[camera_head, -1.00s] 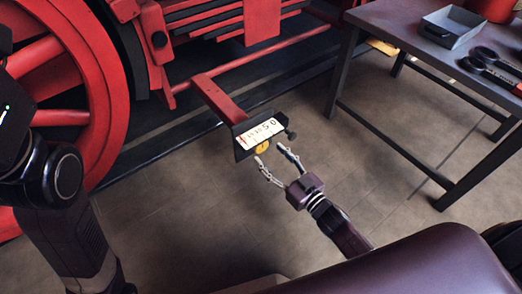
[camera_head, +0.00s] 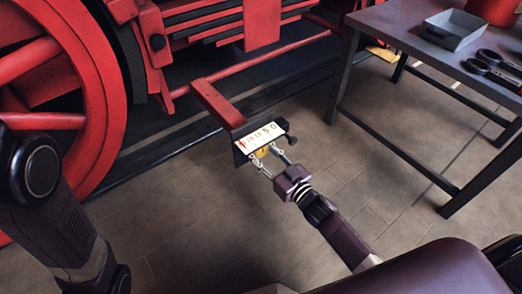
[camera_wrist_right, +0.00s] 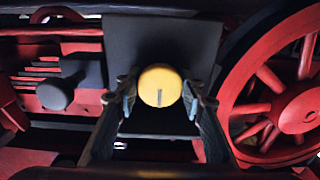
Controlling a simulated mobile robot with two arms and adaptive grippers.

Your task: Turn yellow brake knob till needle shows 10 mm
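The brake gauge has a pale scale plate (camera_head: 262,136) on a dark bracket at the end of a red beam. A red mark shows near the scale's left end; its exact reading is too small to tell. The yellow brake knob (camera_head: 262,151) sits below the scale, partly hidden by my fingers. In the right wrist view the yellow knob (camera_wrist_right: 160,80) is round, with a dark line pointing down. My right gripper (camera_head: 268,156) has one finger on each side of the knob, close to it; contact is not clear. My left gripper is out of view.
A dark knob (camera_head: 291,140) sticks out right of the scale. A red spoked wheel (camera_head: 103,120) stands at left. At right is a table (camera_head: 400,35) with a grey tray (camera_head: 452,28) and dark tools (camera_head: 495,68). The floor (camera_head: 350,170) between is clear.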

